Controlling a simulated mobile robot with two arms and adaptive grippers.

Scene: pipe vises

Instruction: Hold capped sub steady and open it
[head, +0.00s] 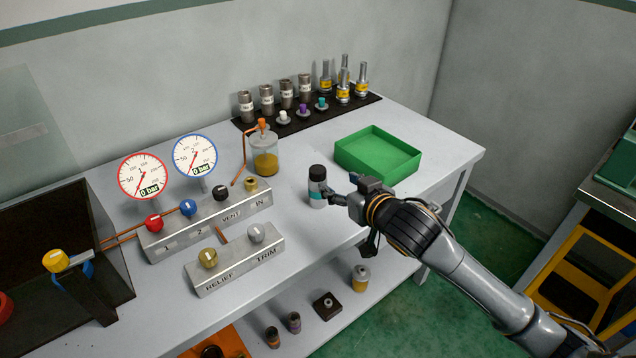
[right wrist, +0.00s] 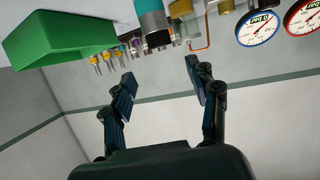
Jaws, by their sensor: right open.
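The capped sub (head: 317,190) is a small upright cylinder with a black cap, a teal band and a pale lower body. It stands on the white bench, left of the green tray. My right gripper (head: 336,197) is close on its right side, low beside the body. In the right wrist view the sub (right wrist: 153,22) shows upside down at the top edge, between the lines of the two fingers. My right gripper (right wrist: 160,76) is open there, with nothing between its pads. My left gripper is in no view.
The green tray (head: 347,157) lies behind my right arm. A jar of yellow liquid (head: 265,163) stands behind the sub, on the left. Valve blocks (head: 205,225) and two gauges (head: 143,176) fill the left. A dark mat (head: 245,127) holds several fittings at the back.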

